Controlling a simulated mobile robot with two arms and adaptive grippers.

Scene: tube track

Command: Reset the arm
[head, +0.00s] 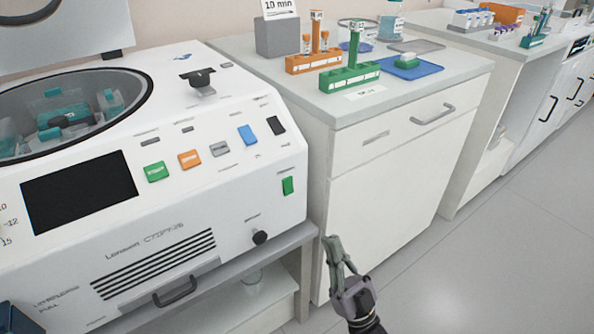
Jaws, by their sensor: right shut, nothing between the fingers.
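My right gripper (336,248) is shut and empty. It is in the lower middle of the head view, with its fingers pointing up in the picture. It shows in front of the lower part of the white cabinet (385,190) and the floor, and no object is seen in it. My left gripper cannot be made out; a dark part shows at the bottom left corner.
A white centrifuge (85,195) with a raised lid (60,30) stands on a grey bench at the left. An orange rack (313,62) and a green rack (349,76) stand on the cabinet, beside a blue tray (425,70). The floor (480,270) at the right is clear.

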